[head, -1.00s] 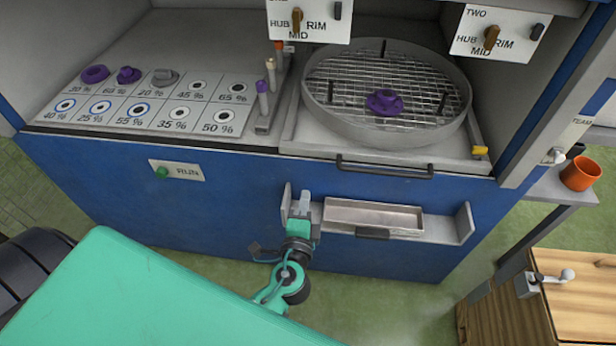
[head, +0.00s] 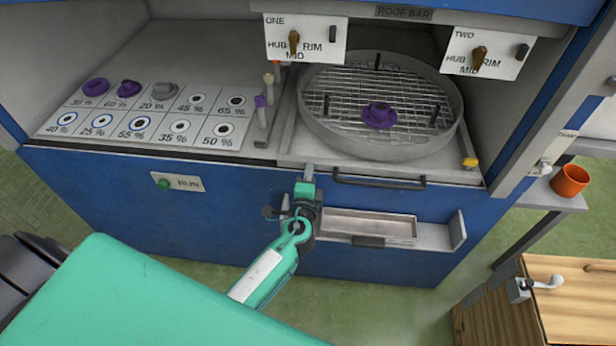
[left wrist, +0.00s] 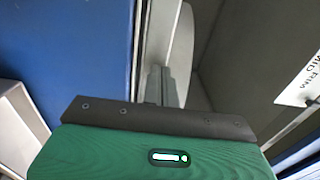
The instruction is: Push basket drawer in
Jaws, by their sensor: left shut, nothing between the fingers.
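The basket drawer (head: 292,154) is a pale flat tray with a dark bar handle (head: 380,181) on its front edge. It carries a round grey basket (head: 455,130) with a wire mesh floor, and a purple piece (head: 379,115) sits on the mesh. My left gripper (head: 309,172) is shut and empty at the drawer's front edge, just left of the handle. I cannot tell whether it touches the drawer. In the left wrist view the fingers (left wrist: 161,85) point at a pale edge beside the blue front panel. My right gripper is not in view.
Below the handle is a shelf with a shallow metal tray (head: 370,228). A green RUN button (head: 164,184) is on the blue front. Two switch plates hang above the basket, the left one (head: 306,40) marked ONE. An orange mug (head: 570,181) stands at the right.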

